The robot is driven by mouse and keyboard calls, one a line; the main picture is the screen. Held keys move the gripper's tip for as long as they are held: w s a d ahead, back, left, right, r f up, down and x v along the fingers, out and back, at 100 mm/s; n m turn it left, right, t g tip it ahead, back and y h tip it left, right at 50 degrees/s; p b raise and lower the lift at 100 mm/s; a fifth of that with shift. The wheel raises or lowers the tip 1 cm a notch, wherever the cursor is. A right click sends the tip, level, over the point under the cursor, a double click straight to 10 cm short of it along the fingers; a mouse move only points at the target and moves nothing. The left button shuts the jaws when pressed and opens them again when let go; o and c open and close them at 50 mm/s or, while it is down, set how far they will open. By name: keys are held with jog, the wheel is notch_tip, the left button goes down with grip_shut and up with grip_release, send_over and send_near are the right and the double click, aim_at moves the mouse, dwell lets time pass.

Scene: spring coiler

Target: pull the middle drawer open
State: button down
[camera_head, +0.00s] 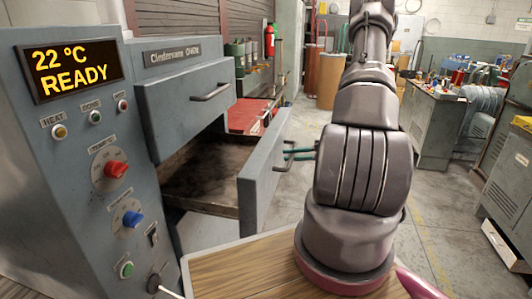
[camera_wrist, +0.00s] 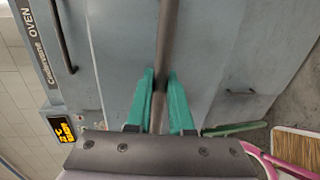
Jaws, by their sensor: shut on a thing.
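The middle drawer (camera_head: 262,178) of the grey oven cabinet stands well out, and its brown, stained inside shows behind the front panel. Its bar handle (camera_wrist: 169,35) runs between the teal fingers of my gripper (camera_wrist: 160,78) in the wrist view. In the head view my gripper (camera_head: 297,153) reaches the outer side of the drawer front from the right, and the fingers are shut on the handle. My arm hides part of the room behind it.
The upper drawer (camera_head: 180,105) with its handle (camera_head: 211,93) sits above. The control panel (camera_head: 100,170) reads "22 °C READY". A wooden tabletop (camera_head: 235,272) lies in front, below the open drawer. Bare floor (camera_head: 290,195) shows to the right of the drawer.

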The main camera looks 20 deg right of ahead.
jog(key=f+v, duration=0.1)
jog(key=v, duration=0.6)
jog(key=shift+f, duration=0.25)
jog(key=shift+d, duration=0.15)
jog(key=c, duration=0.8)
grip_release()
jog(key=v, duration=1.1)
